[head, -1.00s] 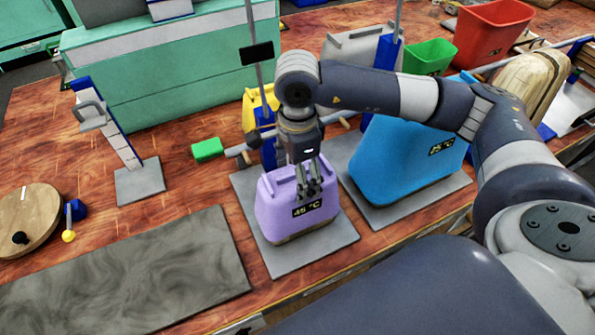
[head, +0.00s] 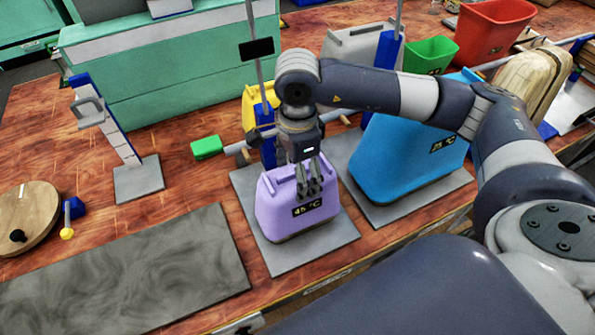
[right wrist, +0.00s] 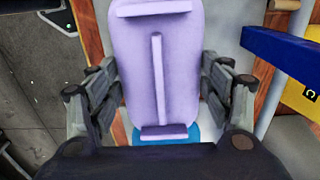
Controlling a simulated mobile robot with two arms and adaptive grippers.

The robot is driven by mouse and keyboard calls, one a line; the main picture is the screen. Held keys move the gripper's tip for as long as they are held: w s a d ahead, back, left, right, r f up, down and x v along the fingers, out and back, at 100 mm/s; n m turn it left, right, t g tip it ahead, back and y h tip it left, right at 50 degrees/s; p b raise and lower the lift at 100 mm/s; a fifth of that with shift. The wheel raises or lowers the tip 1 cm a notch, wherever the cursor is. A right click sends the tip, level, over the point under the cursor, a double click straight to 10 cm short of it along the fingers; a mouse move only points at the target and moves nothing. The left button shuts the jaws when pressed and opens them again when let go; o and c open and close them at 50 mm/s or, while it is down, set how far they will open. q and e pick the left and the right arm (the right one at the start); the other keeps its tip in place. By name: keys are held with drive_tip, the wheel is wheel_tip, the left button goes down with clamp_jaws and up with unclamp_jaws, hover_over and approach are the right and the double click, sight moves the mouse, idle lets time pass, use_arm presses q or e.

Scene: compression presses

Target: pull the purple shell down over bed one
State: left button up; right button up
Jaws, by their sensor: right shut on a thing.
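The purple shell (head: 297,212) bears a "45 °C" label and sits low over a grey base plate (head: 284,262). Whatever bed lies inside it is hidden, and I cannot tell whether its lower rim touches the plate. My right gripper (head: 309,188) comes down from above and is shut on the shell's top part. In the right wrist view, the shell (right wrist: 157,75) with its raised ribs stands between the fingers of my right gripper (right wrist: 160,90). A blue post (head: 267,147) rises behind the shell. My left gripper is not in view.
A blue shell (head: 405,160) with a "75 °C"-like label stands close to the right. A green block (head: 206,148) lies to the left behind. A dark grey mat (head: 120,275) lies front left. A blue-and-white stand (head: 110,125) is further left. Green (head: 428,55) and red (head: 490,30) bins stand behind.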

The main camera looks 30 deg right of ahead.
drive_tip(key=shift+f, duration=0.25)
drive_tip(key=o, duration=1.5)
drive_tip(key=shift+r, duration=0.3)
wheel_tip(320, 180, up, 11)
drive_tip(key=shift+r, duration=0.2)
drive_tip(key=shift+s+f, duration=0.1)
